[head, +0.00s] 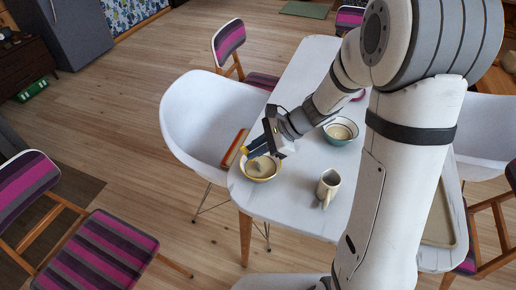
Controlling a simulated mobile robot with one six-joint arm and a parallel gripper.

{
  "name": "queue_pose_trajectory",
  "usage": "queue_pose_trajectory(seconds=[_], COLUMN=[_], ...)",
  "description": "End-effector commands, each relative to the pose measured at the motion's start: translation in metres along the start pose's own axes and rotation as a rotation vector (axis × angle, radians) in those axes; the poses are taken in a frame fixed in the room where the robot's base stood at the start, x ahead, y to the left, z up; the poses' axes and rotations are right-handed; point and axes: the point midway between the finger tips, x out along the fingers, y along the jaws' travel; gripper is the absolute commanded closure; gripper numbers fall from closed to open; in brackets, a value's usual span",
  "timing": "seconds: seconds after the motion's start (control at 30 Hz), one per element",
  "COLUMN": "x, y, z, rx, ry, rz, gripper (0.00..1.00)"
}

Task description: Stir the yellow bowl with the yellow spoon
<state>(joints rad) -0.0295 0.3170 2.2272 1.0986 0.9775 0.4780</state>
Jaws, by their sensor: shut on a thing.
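The yellow bowl (260,176) stands near the left front end of the white table and holds something pale brown. My gripper (256,148) is just above the bowl's far rim and is shut on the yellow spoon (245,150). Only a small yellow part of the spoon shows at the jaws. The rest is hidden by the gripper or too small to make out, so I cannot tell whether its tip touches the contents.
A teal bowl (341,131) and a cream pitcher (328,187) stand on the white table (283,208) to the right. A white chair (195,113) and striped chairs (98,250) surround the table.

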Motion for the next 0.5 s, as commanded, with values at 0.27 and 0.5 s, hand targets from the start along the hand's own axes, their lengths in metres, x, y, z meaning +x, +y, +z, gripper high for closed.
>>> queue_pose_trajectory(seconds=[0.27, 0.5], x=[-0.011, -0.017], y=[-0.001, 0.000], z=[0.024, 0.038], rx=[-0.003, 0.000], ry=[0.000, 0.000], rz=[0.000, 0.000], gripper=[1.00, 1.00])
